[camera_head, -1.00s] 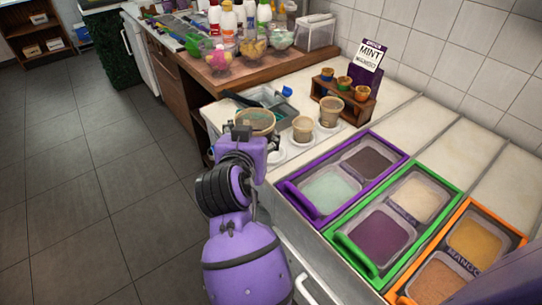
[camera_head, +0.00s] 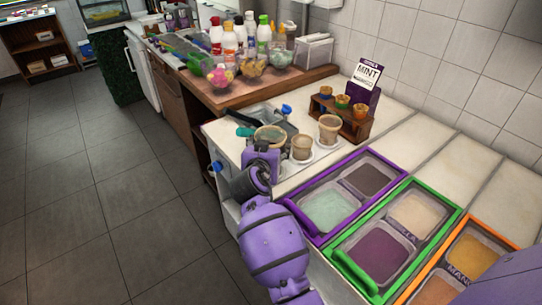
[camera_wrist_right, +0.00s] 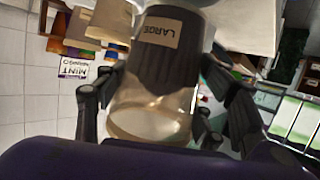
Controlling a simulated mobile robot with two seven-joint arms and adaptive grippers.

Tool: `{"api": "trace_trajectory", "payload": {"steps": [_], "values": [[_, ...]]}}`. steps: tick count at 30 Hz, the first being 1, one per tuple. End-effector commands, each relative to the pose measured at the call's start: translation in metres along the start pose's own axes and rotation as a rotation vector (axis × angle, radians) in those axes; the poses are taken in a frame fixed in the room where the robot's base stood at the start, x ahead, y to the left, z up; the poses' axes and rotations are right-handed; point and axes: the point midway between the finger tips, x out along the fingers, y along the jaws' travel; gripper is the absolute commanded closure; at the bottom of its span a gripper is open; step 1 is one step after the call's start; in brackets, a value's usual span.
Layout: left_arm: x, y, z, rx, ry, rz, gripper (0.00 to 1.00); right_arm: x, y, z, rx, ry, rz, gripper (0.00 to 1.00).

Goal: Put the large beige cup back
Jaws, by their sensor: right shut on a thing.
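The large beige cup (camera_head: 270,134) is at the left end of a row of cups on the white counter (camera_head: 225,133). My right gripper (camera_wrist_right: 150,115) is shut around this cup, a finger on each side. In the head view my right gripper (camera_head: 262,150) hides the cup's lower part, so I cannot tell whether it touches the counter. My left gripper is not in view.
Two smaller beige cups (camera_head: 302,147) (camera_head: 329,128) stand to the right on white round bases. A wooden rack (camera_head: 345,118) and framed topping bins (camera_head: 327,212) are further right.

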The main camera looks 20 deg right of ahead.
Motion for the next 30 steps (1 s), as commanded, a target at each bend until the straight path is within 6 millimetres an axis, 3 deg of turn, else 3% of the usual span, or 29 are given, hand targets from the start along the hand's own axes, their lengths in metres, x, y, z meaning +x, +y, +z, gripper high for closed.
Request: {"api": "trace_trajectory", "payload": {"steps": [8,20,21,25,30], "values": [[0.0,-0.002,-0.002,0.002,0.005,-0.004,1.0,0.016,0.0,0.03,-0.002,-0.001,0.0,0.7],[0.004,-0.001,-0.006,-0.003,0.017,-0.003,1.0,0.018,-0.001,0.036,0.0,0.0,-0.001,0.7],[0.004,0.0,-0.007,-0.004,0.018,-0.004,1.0,0.018,0.0,0.037,-0.001,-0.001,0.0,0.36],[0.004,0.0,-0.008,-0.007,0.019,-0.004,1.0,0.017,0.0,0.035,0.0,0.0,-0.001,0.19],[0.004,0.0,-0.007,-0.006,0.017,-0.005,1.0,0.017,0.0,0.035,0.0,0.001,-0.001,0.18]]}}
